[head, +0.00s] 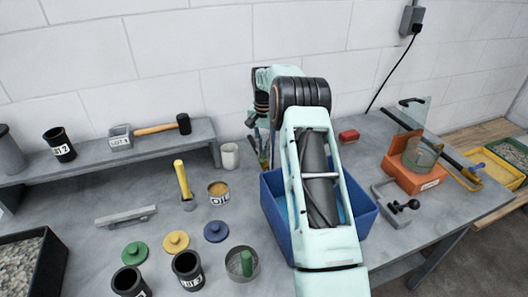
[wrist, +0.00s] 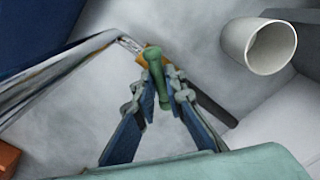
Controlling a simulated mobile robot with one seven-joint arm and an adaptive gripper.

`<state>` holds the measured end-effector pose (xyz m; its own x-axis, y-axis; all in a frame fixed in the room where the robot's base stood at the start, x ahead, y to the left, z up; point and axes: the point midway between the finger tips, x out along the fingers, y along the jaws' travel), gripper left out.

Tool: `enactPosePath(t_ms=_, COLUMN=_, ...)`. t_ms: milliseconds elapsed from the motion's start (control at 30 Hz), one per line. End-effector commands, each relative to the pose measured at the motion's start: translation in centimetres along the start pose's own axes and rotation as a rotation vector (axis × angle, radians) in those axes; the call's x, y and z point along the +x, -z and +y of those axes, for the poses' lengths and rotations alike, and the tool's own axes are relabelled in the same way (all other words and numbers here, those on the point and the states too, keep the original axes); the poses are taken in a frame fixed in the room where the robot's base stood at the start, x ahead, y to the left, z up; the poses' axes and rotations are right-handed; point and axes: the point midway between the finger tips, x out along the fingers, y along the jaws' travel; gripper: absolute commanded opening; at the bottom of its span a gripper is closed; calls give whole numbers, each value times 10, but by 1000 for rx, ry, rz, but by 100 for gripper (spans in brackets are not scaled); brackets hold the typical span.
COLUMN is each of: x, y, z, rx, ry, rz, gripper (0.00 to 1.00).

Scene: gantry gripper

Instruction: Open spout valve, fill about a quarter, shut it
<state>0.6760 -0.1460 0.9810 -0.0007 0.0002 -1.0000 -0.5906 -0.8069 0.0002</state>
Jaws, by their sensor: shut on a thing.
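My gripper (wrist: 160,84) shows in the wrist view with its blue-grey fingers closed on a slim green handle (wrist: 153,66). An orange-brown piece (wrist: 169,71) with a grey end lies just behind the handle; I cannot tell for sure that this is the spout valve. A white cup (wrist: 262,45) stands to the right, apart from the fingers. In the head view the white cup (head: 229,156) is left of my arm, and my gripper is mostly hidden behind the arm. No liquid level can be seen in the cup.
A blue bin (head: 274,222) sits under my arm. A grey raised shelf (head: 90,160) is at the left, with a mallet (head: 160,128). An oil tin (head: 218,194) and several lids and pots stand in front. An orange stand (head: 405,177) with a glass vessel is at the right.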

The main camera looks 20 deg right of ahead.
Motion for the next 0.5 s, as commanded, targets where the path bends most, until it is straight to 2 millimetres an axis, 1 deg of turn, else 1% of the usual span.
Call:
enactPosePath(t_ms=200, x=-1, y=0, z=-1, rx=-185, ry=1, rz=2, gripper=0)
enactPosePath(t_ms=500, x=-2, y=0, z=-1, rx=-363, ry=1, rz=2, gripper=0)
